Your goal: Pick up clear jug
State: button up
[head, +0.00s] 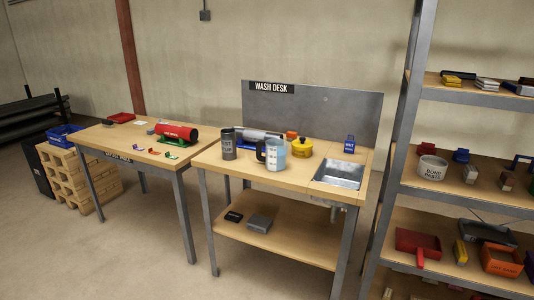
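The clear jug (275,155) stands upright on the wash desk, near its front edge. It looks pale blue with a dark handle on its left side and markings on its front. A dark grey cup-like container (228,144) stands to its left, and a yellow lidded pot (302,147) stands just to its right and behind. My gripper is not in view.
The wash desk (315,162) has a sink (340,174) at right and a lower shelf. A second table (105,139) with a red cylinder (176,131) stands left. A stocked shelf rack (392,150) stands right. Floor in front (140,260) is clear.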

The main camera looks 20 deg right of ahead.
aim_at(275, 159)
jog(key=u, duration=0.05)
jog(key=i, duration=1)
jog(key=u, duration=0.35)
